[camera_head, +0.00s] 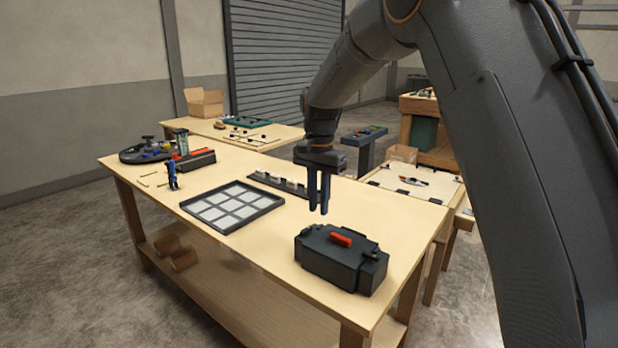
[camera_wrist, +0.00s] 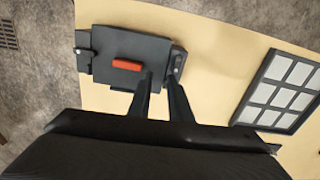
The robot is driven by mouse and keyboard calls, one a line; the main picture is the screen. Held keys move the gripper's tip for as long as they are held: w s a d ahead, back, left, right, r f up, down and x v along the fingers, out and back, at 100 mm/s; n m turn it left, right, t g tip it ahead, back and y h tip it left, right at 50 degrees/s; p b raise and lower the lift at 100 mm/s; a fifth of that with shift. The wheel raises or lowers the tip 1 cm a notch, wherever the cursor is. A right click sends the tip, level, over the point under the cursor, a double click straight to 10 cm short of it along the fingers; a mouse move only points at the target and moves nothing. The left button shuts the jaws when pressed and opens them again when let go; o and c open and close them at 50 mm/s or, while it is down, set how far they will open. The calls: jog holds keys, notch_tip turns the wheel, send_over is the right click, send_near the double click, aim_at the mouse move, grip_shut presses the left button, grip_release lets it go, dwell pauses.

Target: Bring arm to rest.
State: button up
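My gripper (camera_head: 319,208) hangs over the workbench, fingers pointing down, above and behind the dark console box. The two fingers stand a little apart with nothing between them; the gap also shows in the wrist view (camera_wrist: 161,82). The dark console box (camera_head: 330,266) with a red-orange bar (camera_head: 341,240) on top sits near the right front end of the bench. In the wrist view the box (camera_wrist: 112,47) and its red bar (camera_wrist: 127,65) lie beyond the fingertips, apart from them. My arm is bent, reaching out over the bench.
On the workbench (camera_head: 260,245) lie a black-framed tray of pale squares (camera_head: 264,205), a dark strip with small parts (camera_head: 260,178), a blue upright tool (camera_head: 172,176) and a dark round holder (camera_head: 140,155). Other tables stand behind. Bare wood separates the tray and box.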

aim_at(366, 271)
jog(key=s+d+f+n, duration=0.1)
jog(key=s+d, duration=0.2)
jog(key=s, duration=0.1)
jog(key=s+d+f+n, duration=0.1)
jog(key=s+d, duration=0.3)
jog(key=s, duration=0.1)
jog(key=s+d+f+n, duration=0.1)
jog(key=s+d+f, duration=0.1)
jog(key=s+d, duration=0.2)
jog(key=shift+s+n, duration=0.2)
jog(key=shift+n, duration=0.1)
jog(key=s+d+f+n, duration=0.1)
jog(key=s+d+f, duration=0.1)
jog(key=s, duration=0.6)
jog(key=s+d+f+n, duration=0.2)
jog(key=s+d+f, duration=0.1)
jog(key=s, duration=0.6)
jog(key=shift+d+t, duration=0.4)
jog(key=shift+d, duration=0.25)
jog(key=shift+s, duration=0.1)
